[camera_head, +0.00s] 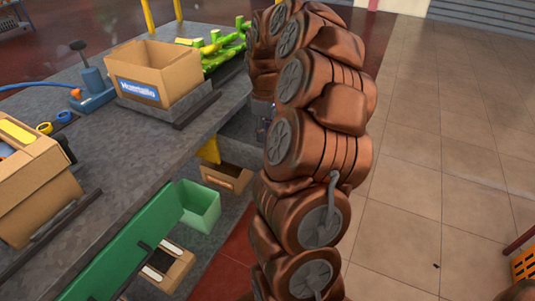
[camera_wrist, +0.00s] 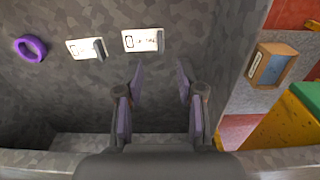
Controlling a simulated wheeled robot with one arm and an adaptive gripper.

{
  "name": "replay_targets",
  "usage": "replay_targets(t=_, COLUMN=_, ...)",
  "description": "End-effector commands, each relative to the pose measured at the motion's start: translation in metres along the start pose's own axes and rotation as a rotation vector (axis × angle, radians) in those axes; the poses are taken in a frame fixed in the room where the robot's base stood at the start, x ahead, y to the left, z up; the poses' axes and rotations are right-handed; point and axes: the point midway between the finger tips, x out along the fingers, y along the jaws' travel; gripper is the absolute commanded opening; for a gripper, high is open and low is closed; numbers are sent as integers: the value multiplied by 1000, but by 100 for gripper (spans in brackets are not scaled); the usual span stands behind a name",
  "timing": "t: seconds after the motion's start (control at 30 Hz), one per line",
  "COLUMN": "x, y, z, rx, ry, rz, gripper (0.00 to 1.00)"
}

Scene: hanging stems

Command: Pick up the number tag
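In the wrist view, two white tags lie on a dark grey speckled surface, each with a small grey piece at its right end. The right tag (camera_wrist: 143,40) is just beyond my gripper's fingertips, a little left of their middle. The left tag (camera_wrist: 85,48) is farther left. Their dark print is too small to read, so I cannot tell which is the number tag. My gripper (camera_wrist: 160,66) is open, with nothing between its two purple-grey fingers. No contact with a tag shows. In the head view I cannot make out the gripper or tags.
A purple ring (camera_wrist: 31,49) lies left of the tags. A small cardboard box (camera_wrist: 272,66) stands to the right, past the surface's edge. In the head view, the grey workbench (camera_head: 125,140) bears a cardboard box (camera_head: 155,75); a green bin (camera_head: 199,205) sits lower.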

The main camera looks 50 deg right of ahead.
Motion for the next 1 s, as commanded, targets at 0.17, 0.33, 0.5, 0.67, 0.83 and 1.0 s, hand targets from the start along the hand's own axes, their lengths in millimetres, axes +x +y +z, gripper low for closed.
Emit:
replay_targets(t=0.17, x=16, y=-2, z=1, rx=-1, ry=-2, rz=-4, gripper=38)
replay_targets(t=0.33, x=27, y=-1, z=1, rx=-1, ry=-1, rz=-3, gripper=38)
replay_targets(t=0.5, x=51, y=-1, z=3, rx=0, ry=-3, rz=-4, gripper=38)
replay_targets(t=0.67, x=67, y=-1, z=2, rx=-1, ry=-1, rz=-2, gripper=38)
replay_targets(t=0.83, x=68, y=0, z=1, rx=-1, ry=0, rz=-1, gripper=38)
replay_targets(t=1.0, x=67, y=0, z=1, rx=-1, ry=0, rz=-1, gripper=25)
